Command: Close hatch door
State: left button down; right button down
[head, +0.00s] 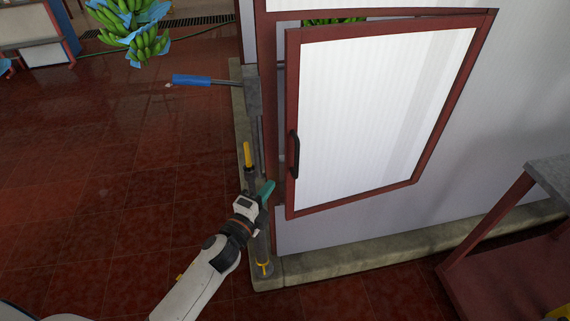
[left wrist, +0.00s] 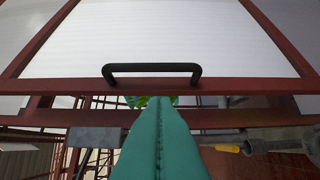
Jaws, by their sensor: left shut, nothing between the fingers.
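The hatch door (head: 375,110) is a white ribbed panel in a red-brown frame, hinged at the right. It stands ajar, with its left edge swung out from the wall and a dark gap behind it. A black handle (head: 293,155) sits on its left edge; it also shows in the left wrist view (left wrist: 152,68), just beyond my fingertips. My left gripper (head: 266,190) has green fingers, shut and empty, just left of and below the handle, apart from it in the head view. In the left wrist view the fingers (left wrist: 160,108) point toward the door's edge. My right gripper is not in view.
A blue-handled lever (head: 192,80) sticks out left of the hatch, and a yellow-handled one (head: 247,154) stands near my left gripper. Green banana bunches (head: 130,28) hang at upper left. A red-framed table (head: 510,220) stands at right. The tiled floor at left is clear.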

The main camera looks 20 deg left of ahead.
pick_arm(q)
jog(key=p+x, duration=0.1)
jog(key=x, duration=0.9)
